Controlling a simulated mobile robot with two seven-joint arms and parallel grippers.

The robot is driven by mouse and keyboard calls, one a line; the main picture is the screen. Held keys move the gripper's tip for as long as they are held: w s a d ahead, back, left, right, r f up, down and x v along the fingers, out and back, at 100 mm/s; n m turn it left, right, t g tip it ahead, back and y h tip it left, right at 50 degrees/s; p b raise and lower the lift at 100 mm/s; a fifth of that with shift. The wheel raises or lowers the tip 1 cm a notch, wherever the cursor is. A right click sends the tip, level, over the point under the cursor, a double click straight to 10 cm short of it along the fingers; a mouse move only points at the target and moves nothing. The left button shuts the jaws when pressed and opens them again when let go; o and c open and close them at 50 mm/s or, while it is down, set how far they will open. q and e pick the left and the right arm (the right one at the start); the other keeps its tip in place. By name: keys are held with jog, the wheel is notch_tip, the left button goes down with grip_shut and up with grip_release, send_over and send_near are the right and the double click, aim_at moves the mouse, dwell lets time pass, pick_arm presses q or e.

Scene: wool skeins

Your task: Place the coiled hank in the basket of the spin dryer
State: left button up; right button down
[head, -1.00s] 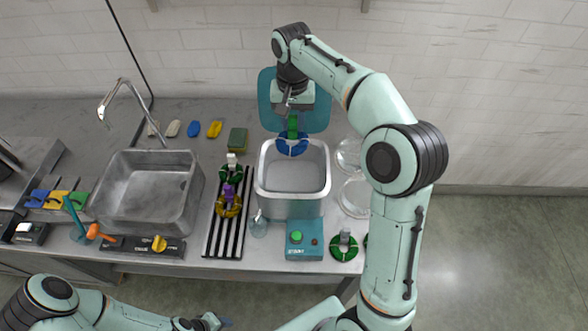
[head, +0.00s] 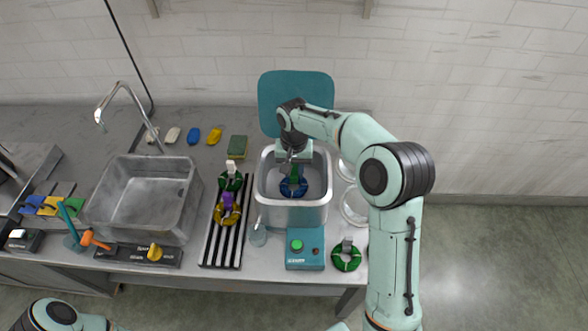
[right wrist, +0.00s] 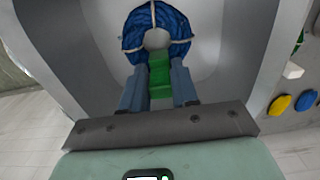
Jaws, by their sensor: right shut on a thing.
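The coiled hank (head: 293,189) is a blue ring with pale ties and a green tab (head: 295,172). My right gripper (head: 294,166) points down into the spin dryer (head: 291,212) and is shut on the green tab. The hank hangs inside the grey basket (head: 317,176); I cannot tell whether it touches the bottom. In the right wrist view the blue hank (right wrist: 157,28) shows beyond the fingers, with the green tab (right wrist: 159,76) between them. The dryer's teal lid (head: 282,92) stands open behind. My left gripper is out of view.
Left of the dryer, a slatted rack (head: 222,240) holds a green hank (head: 229,181) and a yellow hank (head: 228,213). A metal sink (head: 145,195) is farther left. Another green hank (head: 346,260) lies right of the dryer's control box (head: 305,249), and clear glass rings or dishes stand beside the dryer.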

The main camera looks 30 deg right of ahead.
jog(key=shift+f, duration=0.15)
jog(key=c, duration=0.9)
grip_release()
jog(key=shift+o, duration=0.2)
jog(key=shift+r, duration=0.25)
notch_tip(320, 180, up, 11)
jog(key=shift+w+f+p, duration=0.1)
jog(key=shift+f+p, duration=0.1)
jog(key=shift+p, duration=0.55)
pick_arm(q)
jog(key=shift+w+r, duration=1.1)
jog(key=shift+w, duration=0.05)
pick_arm(e)
jog(key=shift+r, duration=0.6)
